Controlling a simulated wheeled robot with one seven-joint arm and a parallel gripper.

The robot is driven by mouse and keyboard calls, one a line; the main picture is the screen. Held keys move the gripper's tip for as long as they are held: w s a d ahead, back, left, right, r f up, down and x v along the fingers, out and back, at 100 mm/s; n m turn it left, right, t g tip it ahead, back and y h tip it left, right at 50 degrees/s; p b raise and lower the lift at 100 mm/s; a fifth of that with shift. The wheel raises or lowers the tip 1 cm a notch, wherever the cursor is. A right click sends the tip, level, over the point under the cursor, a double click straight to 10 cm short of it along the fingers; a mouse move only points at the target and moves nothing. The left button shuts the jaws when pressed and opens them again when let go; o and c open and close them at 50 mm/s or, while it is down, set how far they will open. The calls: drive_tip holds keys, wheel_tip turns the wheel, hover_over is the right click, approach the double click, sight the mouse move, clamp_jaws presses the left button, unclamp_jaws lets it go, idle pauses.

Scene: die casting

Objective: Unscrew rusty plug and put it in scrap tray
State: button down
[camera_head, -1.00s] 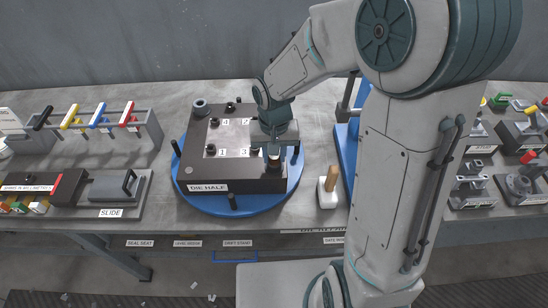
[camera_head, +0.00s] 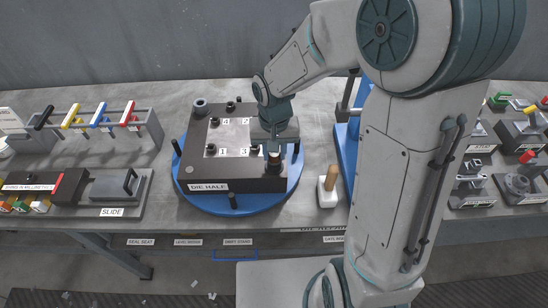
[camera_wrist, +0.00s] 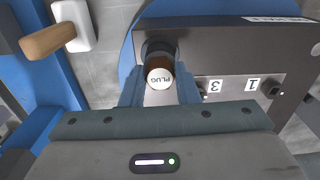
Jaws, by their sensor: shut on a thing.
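The rusty plug (camera_wrist: 160,75) shows in the wrist view as a brown body with a white end marked PLUG. It is between the two fingers of my gripper (camera_wrist: 160,90), which is shut on it. Behind it is a dark round opening at the corner of the die half (camera_wrist: 215,42); I cannot tell how far the plug is out of it. In the head view, my gripper (camera_head: 275,143) is over the front right corner of the die half (camera_head: 204,170), with the plug (camera_head: 274,160) below it. I cannot make out a scrap tray.
The die half sits on a blue round turntable (camera_head: 204,204) with dark upright pins. A wooden-handled brush or mallet (camera_head: 328,188) stands close on the right. Coloured handles on a rack (camera_head: 100,118) are at the left, and small fixtures (camera_head: 518,135) at the right.

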drive_tip(key=shift+r, duration=0.25)
drive_tip(key=shift+r+p, duration=1.05)
drive_tip(key=shift+r, duration=0.35)
